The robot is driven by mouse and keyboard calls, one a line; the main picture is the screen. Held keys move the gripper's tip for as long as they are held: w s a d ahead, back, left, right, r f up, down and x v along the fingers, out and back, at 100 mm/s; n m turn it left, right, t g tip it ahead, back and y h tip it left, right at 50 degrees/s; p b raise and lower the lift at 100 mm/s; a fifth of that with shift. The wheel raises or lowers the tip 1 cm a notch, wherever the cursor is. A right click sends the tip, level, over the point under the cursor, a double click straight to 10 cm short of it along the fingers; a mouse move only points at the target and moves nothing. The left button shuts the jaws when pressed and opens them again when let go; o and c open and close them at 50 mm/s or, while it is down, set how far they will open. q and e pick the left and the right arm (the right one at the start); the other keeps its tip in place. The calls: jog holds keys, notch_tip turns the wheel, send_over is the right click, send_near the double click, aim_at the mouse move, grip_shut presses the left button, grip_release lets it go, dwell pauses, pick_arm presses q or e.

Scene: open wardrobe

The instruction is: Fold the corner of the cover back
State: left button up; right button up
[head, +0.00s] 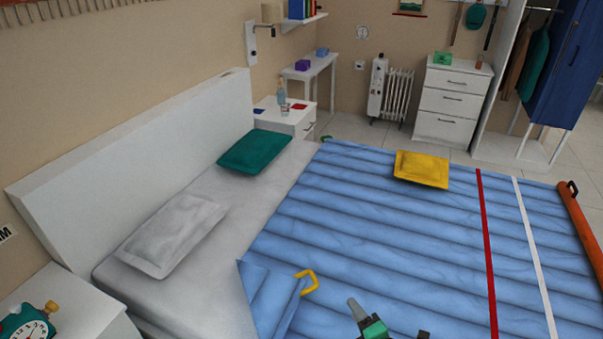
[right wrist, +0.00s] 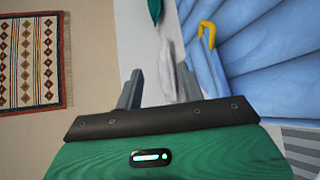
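The blue quilted cover (head: 375,235) lies over the bed, with one red and one white stripe near its foot end. Its near corner flap (head: 262,287) by the pillow end looks turned over, with a crease beside it. A yellow loop handle (head: 308,283) stands at the flap's edge; it also shows in the right wrist view (right wrist: 207,34). My right gripper (head: 358,306) is at the bottom of the head view, right of and nearer than the loop, apart from it. In the right wrist view its two fingers (right wrist: 158,88) are spread with nothing between them. My left gripper is not visible.
A white pillow (head: 172,235) and a green pillow (head: 255,151) lie on the bare grey sheet. A yellow cushion (head: 421,169) lies on the cover's far side. An orange roll (head: 583,225) lies at the foot end. A nightstand with a clock (head: 30,322) stands near left.

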jog(key=s+d+m+g+h, duration=0.3)
jog(key=s+d+m+g, duration=0.2)
jog(key=s+m, duration=0.65)
jog(key=s+d+m+g+h, duration=0.2)
jog(key=s+d+m+g, duration=0.3)
jog(key=s+m, duration=0.6)
notch_tip(320, 180, down, 32)
jog(key=g, duration=0.2)
jog(key=s+d+f+g, duration=0.1)
jog(key=s+d+f, duration=0.1)
jog(key=s+f, duration=1.6)
jog(key=shift+s+d+f+h, duration=0.3)
jog(key=shift+s+d+f, duration=0.1)
jog(key=shift+s, duration=0.1)
jog(key=shift+w, duration=0.1)
